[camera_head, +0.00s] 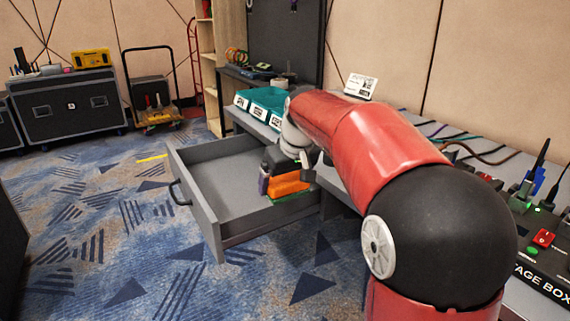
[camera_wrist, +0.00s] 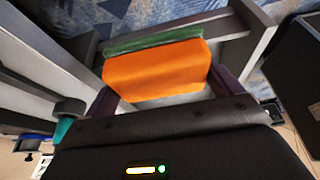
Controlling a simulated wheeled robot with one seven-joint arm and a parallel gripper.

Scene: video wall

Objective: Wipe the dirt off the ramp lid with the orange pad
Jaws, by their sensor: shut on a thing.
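The orange pad (camera_head: 287,184) is a thick orange block with a green layer (camera_head: 292,198) along its lower side. My gripper (camera_head: 286,178) is shut on the pad, with one dark finger at each end of it. The pad is over the open grey drawer (camera_head: 208,212), near its right side; I cannot tell whether it touches the drawer floor. In the wrist view the pad (camera_wrist: 157,72) fills the space between the fingers, with its green layer (camera_wrist: 153,38) on the far side. I cannot make out the ramp lid or any dirt in either view.
The drawer's front panel and handle (camera_head: 178,192) stick out over the patterned carpet. Teal bins (camera_head: 262,103) stand on the grey bench behind. A stage box (camera_head: 540,270) with cables is at the right. A black case (camera_head: 75,107) and a trolley (camera_head: 155,97) stand far left.

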